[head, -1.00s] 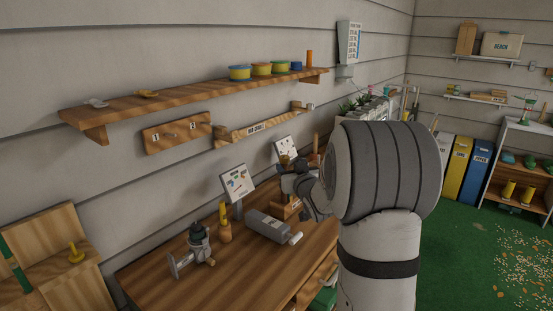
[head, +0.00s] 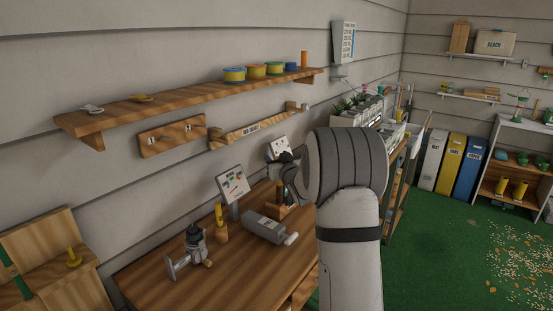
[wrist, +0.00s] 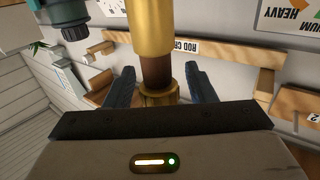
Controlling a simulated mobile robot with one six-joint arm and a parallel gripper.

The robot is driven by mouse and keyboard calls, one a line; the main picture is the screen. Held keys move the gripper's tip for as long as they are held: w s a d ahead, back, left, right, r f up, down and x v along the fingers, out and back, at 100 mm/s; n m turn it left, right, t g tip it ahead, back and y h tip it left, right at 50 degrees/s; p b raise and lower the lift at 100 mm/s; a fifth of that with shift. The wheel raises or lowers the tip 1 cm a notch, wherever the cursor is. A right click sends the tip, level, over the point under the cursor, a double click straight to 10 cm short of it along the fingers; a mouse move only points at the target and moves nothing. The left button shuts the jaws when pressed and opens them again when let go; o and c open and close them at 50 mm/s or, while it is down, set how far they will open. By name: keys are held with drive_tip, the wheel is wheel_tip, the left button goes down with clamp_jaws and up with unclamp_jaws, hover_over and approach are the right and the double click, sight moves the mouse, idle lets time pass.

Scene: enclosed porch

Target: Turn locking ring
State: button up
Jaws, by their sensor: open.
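In the wrist view, a brass cylinder (wrist: 150,27) comes down from the top edge onto a narrower brown section. A brass ring (wrist: 160,94) sits below that, partly hidden behind my gripper's body. I cannot tell for sure which brass part is the locking ring. My gripper (wrist: 158,80) is open, with one dark finger on each side of the brown section and a gap on both sides. In the head view my gripper (head: 287,178) is above the far part of the workbench, by a brown upright post (head: 282,196); my arm hides part of this area.
The wooden workbench (head: 225,270) holds a grey clamp-like device (head: 190,250), a grey box-shaped item (head: 262,226) and a tilted sign (head: 233,182). A rod cradle rail (head: 255,129) and a shelf (head: 190,98) are on the wall.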

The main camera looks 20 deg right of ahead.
drive_tip(key=c, duration=0.9)
drive_tip(key=shift+a, duration=0.35)
drive_tip(key=shift+c, duration=0.3)
drive_tip(key=shift+d, duration=0.35)
drive_tip(key=shift+y, duration=0.4)
